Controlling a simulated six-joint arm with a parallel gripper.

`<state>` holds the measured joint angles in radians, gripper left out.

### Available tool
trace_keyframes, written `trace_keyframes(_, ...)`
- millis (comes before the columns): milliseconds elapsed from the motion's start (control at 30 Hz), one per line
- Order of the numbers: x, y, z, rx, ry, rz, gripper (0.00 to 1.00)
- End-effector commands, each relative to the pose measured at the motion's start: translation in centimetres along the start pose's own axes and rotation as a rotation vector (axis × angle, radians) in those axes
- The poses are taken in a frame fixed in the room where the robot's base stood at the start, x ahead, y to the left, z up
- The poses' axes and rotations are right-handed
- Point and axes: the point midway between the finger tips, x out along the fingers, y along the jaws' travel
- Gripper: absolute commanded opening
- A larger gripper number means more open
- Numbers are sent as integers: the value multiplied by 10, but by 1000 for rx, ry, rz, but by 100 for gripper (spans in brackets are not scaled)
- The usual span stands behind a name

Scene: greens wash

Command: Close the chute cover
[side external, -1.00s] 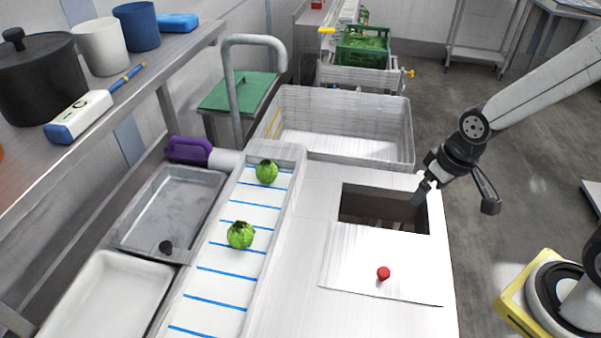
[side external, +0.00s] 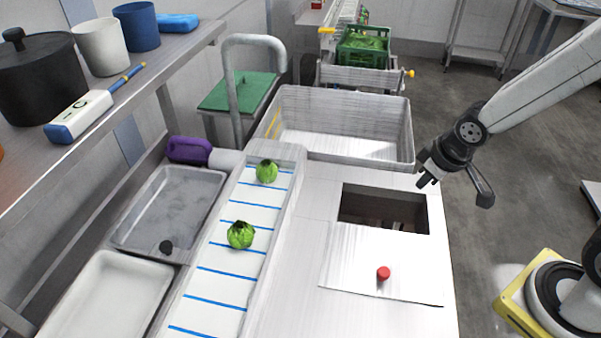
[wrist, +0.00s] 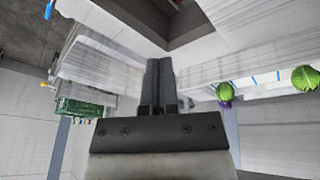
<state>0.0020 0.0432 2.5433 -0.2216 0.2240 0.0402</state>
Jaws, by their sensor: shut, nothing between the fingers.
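The chute cover (side external: 350,262) is a flat white plate with a red knob (side external: 383,273). It lies on the white counter, on the near side of the dark square chute opening (side external: 360,207), which is uncovered. My gripper (side external: 424,183) is above the far right corner of the opening, apart from the cover and the knob. Its fingers are shut and empty. In the wrist view, the shut fingers (wrist: 159,82) point toward the edge of the opening (wrist: 180,25); the cover's knob is not visible there.
A conveyor with blue stripes (side external: 215,290) carries two green heads (side external: 240,235) left of the counter. A metal basin (side external: 400,130) stands behind the opening. A grey tray (side external: 215,180) and a shelf with pots (side external: 60,100) are at left. The counter around the cover is clear.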

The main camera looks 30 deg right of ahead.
Motion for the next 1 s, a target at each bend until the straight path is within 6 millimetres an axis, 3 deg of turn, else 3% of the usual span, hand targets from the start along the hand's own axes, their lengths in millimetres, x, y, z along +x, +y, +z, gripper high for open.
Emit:
trace_keyframes(267,12,1,-32,-271,150,18,0)
trace_keyframes(600,24,-28,-58,-615,320,-79,0)
trace_keyframes(833,29,-58,-58,-842,405,-215,0)
trace_keyframes(1000,30,-81,-48,-1003,446,-348,0)
